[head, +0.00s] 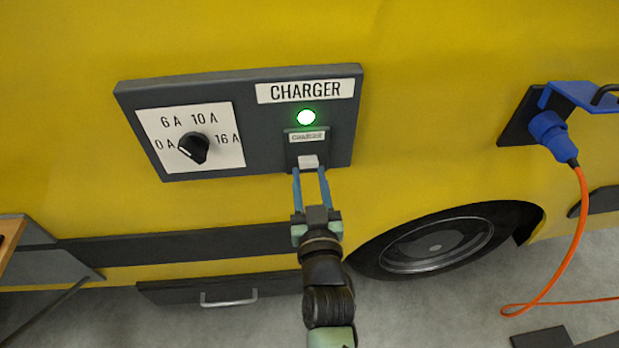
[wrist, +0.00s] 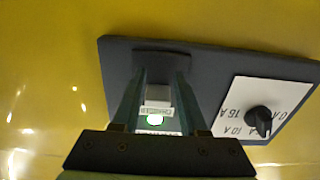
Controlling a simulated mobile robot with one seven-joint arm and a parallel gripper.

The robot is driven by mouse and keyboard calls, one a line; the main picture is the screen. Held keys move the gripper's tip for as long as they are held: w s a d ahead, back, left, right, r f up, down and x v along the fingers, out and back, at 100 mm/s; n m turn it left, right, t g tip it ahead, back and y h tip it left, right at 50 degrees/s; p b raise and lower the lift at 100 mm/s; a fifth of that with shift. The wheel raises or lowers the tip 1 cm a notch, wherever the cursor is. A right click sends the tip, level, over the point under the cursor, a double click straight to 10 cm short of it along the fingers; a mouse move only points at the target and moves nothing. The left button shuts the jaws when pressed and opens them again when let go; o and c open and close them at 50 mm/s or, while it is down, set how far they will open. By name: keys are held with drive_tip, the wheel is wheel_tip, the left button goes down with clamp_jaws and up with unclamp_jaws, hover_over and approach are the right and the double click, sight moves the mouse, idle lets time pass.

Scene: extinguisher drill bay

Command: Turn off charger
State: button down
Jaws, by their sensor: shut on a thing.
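The charger panel (head: 262,130) is a dark grey plate on the yellow vehicle side, with a white "CHARGER" label. A green lamp (head: 306,117) on it is lit; the lamp also shows in the wrist view (wrist: 154,120). Below the lamp is the charger switch with a small label and a pale lever (head: 308,160), which also shows in the wrist view (wrist: 158,92). My gripper (head: 311,172) has its blue fingers on either side of the lever and is shut on it. The fingers hide parts of the lever's sides.
A black rotary knob (head: 194,147) on a white dial with 0 A to 16 A marks sits left of the switch. A blue plug (head: 551,134) with an orange cable (head: 572,245) is at the right. A wheel (head: 437,246) and a drawer handle (head: 229,301) lie below.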

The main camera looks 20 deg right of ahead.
drive_tip(key=shift+f+b, duration=0.3)
drive_tip(key=shift+b, duration=0.75)
drive_tip(key=shift+f+b, duration=0.1)
drive_tip(key=shift+b, duration=0.5)
drive_tip(key=shift+w+f+t+b, duration=0.1)
drive_tip(key=shift+t+b, duration=0.3)
drive_tip(key=shift+b, duration=0.75)
drive_tip(key=shift+r, duration=0.3)
drive_tip(key=shift+c, duration=2.2)
unclamp_jaws()
